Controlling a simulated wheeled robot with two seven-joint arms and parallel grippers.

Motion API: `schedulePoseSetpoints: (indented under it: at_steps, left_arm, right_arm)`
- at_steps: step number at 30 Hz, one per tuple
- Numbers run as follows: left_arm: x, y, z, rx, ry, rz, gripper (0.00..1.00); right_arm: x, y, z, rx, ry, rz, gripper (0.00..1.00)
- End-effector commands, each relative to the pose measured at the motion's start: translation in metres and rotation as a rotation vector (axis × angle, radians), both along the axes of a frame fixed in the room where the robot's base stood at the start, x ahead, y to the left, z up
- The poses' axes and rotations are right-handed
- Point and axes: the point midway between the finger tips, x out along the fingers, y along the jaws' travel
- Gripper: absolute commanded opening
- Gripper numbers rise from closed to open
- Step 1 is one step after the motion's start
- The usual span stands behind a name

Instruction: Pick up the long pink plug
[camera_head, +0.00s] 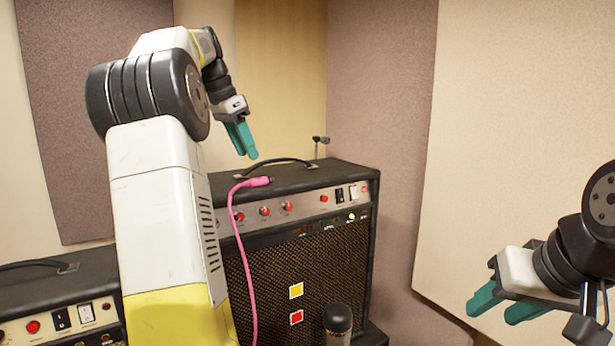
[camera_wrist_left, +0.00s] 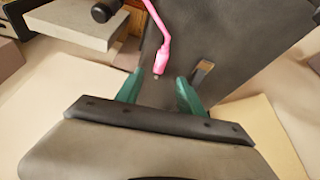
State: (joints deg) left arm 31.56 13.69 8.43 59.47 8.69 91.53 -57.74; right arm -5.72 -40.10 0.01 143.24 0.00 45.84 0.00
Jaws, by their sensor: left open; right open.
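The long pink plug (camera_head: 252,183) lies on the top front edge of the black amp (camera_head: 305,245), its metal tip pointing right, and its pink cable hangs down the amp's front. In the left wrist view the plug (camera_wrist_left: 162,60) lies on the dark amp top, tip toward my left gripper. My left gripper (camera_head: 240,141) is open and empty above the amp top, with teal fingers. In the wrist view the plug's tip shows between and beyond the fingertips (camera_wrist_left: 160,84); I cannot tell the exact height gap. My right gripper (camera_head: 499,302) is open and empty at the right, away from the amp.
The amp has a carry handle (camera_head: 275,166) on top and red knobs and switches on its front panel. A second amp (camera_head: 62,297) stands at lower left. A dark microphone (camera_head: 338,319) stands before the main amp. Padded walls stand behind.

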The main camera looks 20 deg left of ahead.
Motion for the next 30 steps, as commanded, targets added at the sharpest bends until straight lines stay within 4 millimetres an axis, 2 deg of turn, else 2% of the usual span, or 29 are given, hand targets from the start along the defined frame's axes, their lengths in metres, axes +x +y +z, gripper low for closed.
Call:
schedulePoseSetpoints:
  at_steps: [3,11,18,21,29,30]
  left_arm:
    - [0.003,0.005,-0.004,0.0,-0.001,-0.012,0.45]
    - [0.009,-0.002,-0.031,-0.001,-0.001,-0.012,0.45]
    - [0.014,-0.01,-0.064,-0.001,-0.001,-0.012,0.45]
    - [0.017,-0.012,-0.072,0.0,-0.002,-0.011,0.45]
    - [0.018,-0.013,-0.074,0.002,-0.004,-0.011,0.45]
    - [0.018,-0.013,-0.074,0.002,-0.004,-0.011,0.38]
  right_arm:
    - [0.0,0.0,0.0,0.0,0.0,0.0,0.43]
    - [0.0,0.0,0.0,0.0,0.0,0.0,0.43]
    - [0.0,0.0,0.0,0.0,0.0,0.0,0.43]
    - [0.0,0.0,0.0,0.0,0.0,0.0,0.43]
    - [0.0,0.0,0.0,0.0,0.0,0.0,0.43]
    - [0.0,0.0,0.0,0.0,0.0,0.0,0.43]
